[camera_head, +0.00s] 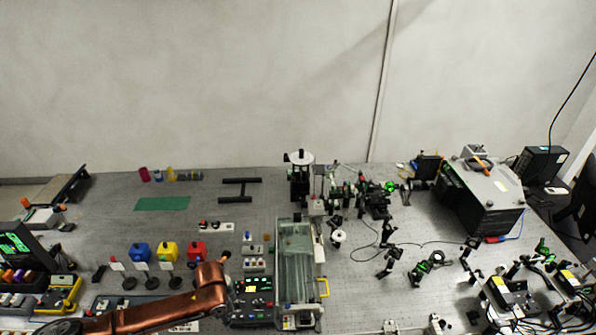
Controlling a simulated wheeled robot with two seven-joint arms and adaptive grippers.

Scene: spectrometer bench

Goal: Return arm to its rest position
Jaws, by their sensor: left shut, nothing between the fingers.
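My left arm, copper-coloured, comes in from the bottom left and reaches low across the front of the bench. Its left gripper (224,258) is small in view at the arm's far end, beside a control box with lit buttons (251,287). It is shut and holds nothing. The gripper is near the red block (196,249) and left of the long glass-topped case (296,262). The arm hides part of the bench front. My right arm and gripper are not in view.
Blue (140,252) and yellow (168,251) blocks stand behind small stands with white cards. A green mat (162,204) lies farther back. Optics with cables crowd the right half, near a large dark box (482,200). Bare bench top (110,215) shows at the back left.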

